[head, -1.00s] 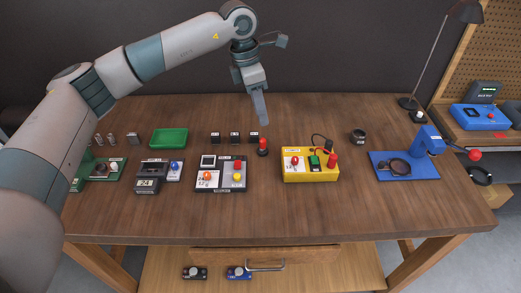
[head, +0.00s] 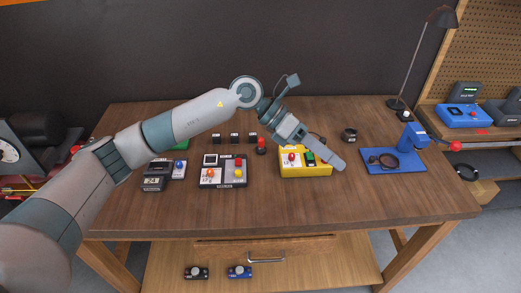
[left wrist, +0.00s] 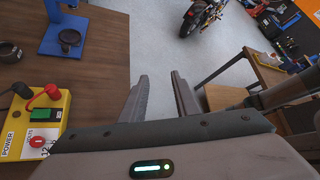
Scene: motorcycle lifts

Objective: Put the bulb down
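My left gripper (head: 337,160) is in the air over the right part of the workbench (head: 270,215), just right of the yellow power box (head: 305,171). In the left wrist view its two fingers (left wrist: 163,95) stand apart with floor visible between them, and nothing shows held there. I cannot pick out the bulb for certain in any view. The arm hides part of the bench's left side. My right gripper is not in view.
Control boxes (head: 223,172), black blocks and a desk lamp (head: 430,60) are also there. The bench front is mostly clear.

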